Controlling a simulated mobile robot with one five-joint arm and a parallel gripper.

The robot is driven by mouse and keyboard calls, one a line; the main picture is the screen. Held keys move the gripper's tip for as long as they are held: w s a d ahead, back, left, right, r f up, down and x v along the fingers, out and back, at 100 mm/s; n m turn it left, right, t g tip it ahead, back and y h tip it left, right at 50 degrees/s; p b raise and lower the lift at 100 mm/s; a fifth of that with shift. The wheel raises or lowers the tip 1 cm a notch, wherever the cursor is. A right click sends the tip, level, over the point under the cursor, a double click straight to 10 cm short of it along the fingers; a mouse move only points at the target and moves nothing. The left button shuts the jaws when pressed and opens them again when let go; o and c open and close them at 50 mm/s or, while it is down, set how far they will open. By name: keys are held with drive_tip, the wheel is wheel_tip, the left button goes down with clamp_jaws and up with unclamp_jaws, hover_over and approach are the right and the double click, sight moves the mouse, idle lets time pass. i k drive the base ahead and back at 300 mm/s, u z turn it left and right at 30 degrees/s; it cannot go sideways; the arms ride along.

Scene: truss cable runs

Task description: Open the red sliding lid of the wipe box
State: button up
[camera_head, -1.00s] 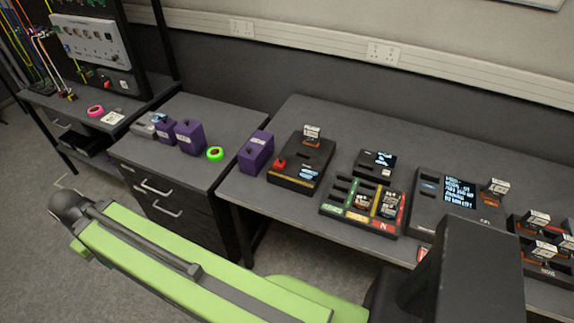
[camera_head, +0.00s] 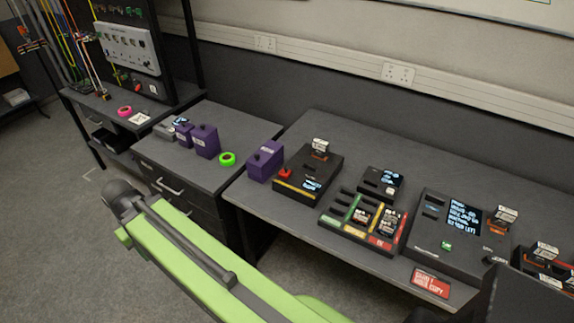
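I cannot make out for certain a wipe box with a red sliding lid.
Purple boxes (camera_head: 206,141) and a green ring (camera_head: 227,159) stand on a drawer cabinet. Another purple box (camera_head: 265,160), a multicoloured slotted tray (camera_head: 361,222) and a black console (camera_head: 458,230) stand on the right bench. Floor at left is clear.

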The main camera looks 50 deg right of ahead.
sight(285, 173)
drive_tip(key=i, duration=0.85)
drive_tip(key=u, duration=0.05)
